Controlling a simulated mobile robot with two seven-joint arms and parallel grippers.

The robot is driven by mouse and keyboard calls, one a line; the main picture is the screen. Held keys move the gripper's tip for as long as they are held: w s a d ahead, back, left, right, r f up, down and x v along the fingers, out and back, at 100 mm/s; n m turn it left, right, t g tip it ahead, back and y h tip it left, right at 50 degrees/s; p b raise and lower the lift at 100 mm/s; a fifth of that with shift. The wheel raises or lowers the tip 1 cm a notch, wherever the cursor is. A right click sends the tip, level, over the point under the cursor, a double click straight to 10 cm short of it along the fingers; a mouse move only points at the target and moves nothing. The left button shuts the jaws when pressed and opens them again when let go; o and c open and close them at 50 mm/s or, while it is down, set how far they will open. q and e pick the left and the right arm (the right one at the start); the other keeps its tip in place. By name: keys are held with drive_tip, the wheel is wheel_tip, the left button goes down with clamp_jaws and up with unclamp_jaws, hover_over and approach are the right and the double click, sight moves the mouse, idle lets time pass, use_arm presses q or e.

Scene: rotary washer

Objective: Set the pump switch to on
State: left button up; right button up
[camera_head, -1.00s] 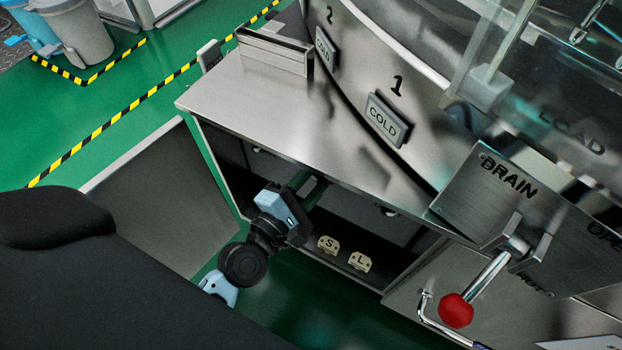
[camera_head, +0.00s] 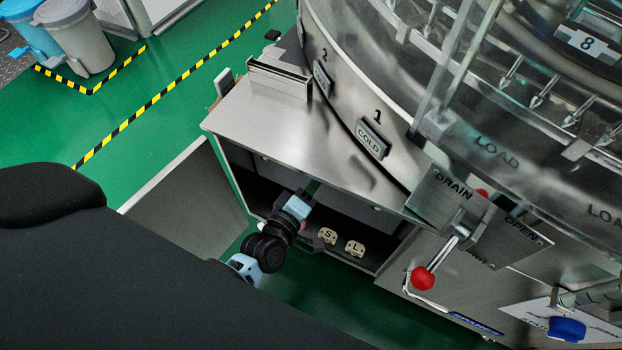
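I cannot pick out a switch marked as the pump switch. My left arm comes in from the lower left, and its gripper (camera_head: 307,200) is at the open front of the low cabinet under the steel counter (camera_head: 262,118). Its fingertips are dark and partly hidden by the counter edge, so I cannot tell whether they are open or shut. Two cream pieces marked S (camera_head: 327,236) and L (camera_head: 355,249) sit on the cabinet shelf, right of this gripper. My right gripper is not in view.
The steel rotary washer (camera_head: 395,185) fills the right side. A red-knobbed drain lever (camera_head: 422,278) sticks out towards the front. A blue knob (camera_head: 567,329) sits by a white label plate at the lower right. An open cabinet door (camera_head: 190,212) stands left of my arm.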

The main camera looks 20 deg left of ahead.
use_arm(q)
drive_tip(key=shift+d+m+y+p, duration=0.15)
drive_tip(key=shift+m+y+p, duration=0.45)
drive_tip(key=shift+m+p, duration=2.05)
drive_tip(key=shift+m+b, duration=0.6)
drive_tip(key=shift+m, duration=0.15)
drive_tip(key=shift+f, duration=0.1)
drive_tip(key=o, duration=1)
